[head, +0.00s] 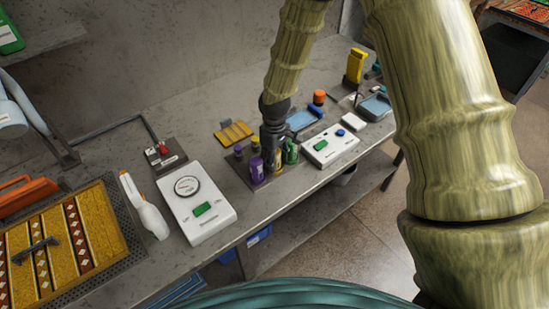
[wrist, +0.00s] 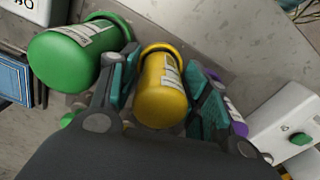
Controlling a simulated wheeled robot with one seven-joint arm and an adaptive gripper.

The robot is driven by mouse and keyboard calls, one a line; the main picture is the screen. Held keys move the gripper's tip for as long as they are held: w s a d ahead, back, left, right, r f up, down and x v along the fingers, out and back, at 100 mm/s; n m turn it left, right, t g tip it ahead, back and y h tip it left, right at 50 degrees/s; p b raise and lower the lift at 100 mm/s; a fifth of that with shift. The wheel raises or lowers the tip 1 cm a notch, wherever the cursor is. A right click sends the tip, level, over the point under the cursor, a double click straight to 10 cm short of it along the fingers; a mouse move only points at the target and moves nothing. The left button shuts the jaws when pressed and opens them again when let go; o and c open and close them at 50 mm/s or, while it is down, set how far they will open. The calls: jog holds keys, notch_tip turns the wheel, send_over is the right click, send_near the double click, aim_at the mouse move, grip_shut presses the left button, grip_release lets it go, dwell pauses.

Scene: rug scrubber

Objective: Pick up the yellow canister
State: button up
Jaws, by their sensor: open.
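The yellow canister (wrist: 160,95) stands between a green canister (wrist: 75,57) and a purple canister (wrist: 236,118) in the wrist view. My gripper (wrist: 160,82) is open, with one teal-padded finger on each side of the yellow canister. I cannot tell whether the pads touch it. In the head view, my gripper (head: 272,148) is over the row of canisters on the bench. The yellow canister (head: 277,168) is partly hidden there behind my gripper, between the purple canister (head: 257,170) and the green canister (head: 291,152).
The neighbouring canisters leave little room beside my fingers. A white box with a dial (head: 196,203) stands to the left and a white box with buttons (head: 330,146) to the right. A spray bottle (head: 145,207) and a patterned rug (head: 60,245) are farther left.

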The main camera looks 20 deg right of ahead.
jog(key=shift+c, duration=0.4)
jog(key=c, duration=0.8)
jog(key=shift+o, duration=0.2)
jog(key=shift+r, duration=0.15)
jog(key=shift+r+b, duration=0.5)
jog(key=shift+s+r+b, duration=0.15)
jog(key=shift+r+b, duration=0.2)
jog(key=shift+r, duration=0.2)
jog(key=shift+s+r+b, duration=0.15)
jog(key=shift+r+b, duration=0.2)
jog(key=shift+r, duration=0.15)
jog(key=s+a+r+b, duration=0.1)
jog(key=s+b, duration=0.3)
jog(key=s, duration=1.1)
jog(key=shift+s+a+r, duration=0.2)
jog(key=shift+a+r, duration=0.1)
jog(key=shift+r, duration=0.05)
